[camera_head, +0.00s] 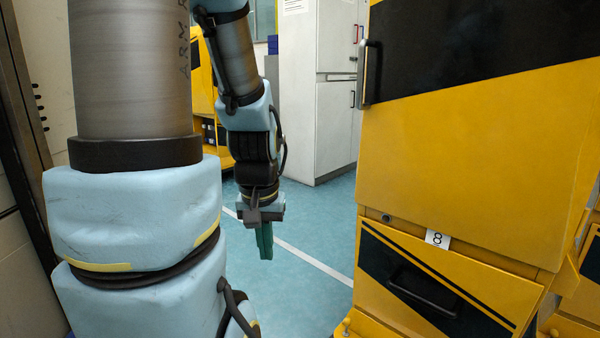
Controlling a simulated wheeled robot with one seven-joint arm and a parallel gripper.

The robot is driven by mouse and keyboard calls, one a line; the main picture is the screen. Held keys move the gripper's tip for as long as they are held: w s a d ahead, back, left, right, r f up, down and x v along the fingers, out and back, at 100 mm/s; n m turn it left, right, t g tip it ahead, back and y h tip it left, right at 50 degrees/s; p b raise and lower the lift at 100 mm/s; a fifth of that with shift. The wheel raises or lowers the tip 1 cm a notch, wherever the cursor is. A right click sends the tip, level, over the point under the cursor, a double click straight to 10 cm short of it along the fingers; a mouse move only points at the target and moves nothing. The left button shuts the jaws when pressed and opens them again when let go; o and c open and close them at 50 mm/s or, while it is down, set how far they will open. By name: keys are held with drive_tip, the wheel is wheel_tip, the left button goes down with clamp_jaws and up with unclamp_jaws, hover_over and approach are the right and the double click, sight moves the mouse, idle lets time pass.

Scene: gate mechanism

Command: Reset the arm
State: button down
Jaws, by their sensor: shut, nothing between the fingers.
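My arm fills the left side of the head view, with thick pale blue and grey links close to the camera. My gripper (264,240) hangs at the end of the arm, pointing down over the floor. Its green fingers are together with nothing between them. It is left of the yellow cabinet and apart from it.
A yellow and black cabinet (460,170) stands close on the right, with a handle (371,72) and a lower drawer (430,285). A white cabinet (315,110) stands behind. The blue-green floor (310,220) with a white line is clear between.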

wheel_tip(320, 180, up, 21)
drive_tip(key=p, duration=1.8)
drive_tip(key=shift+f, duration=0.15)
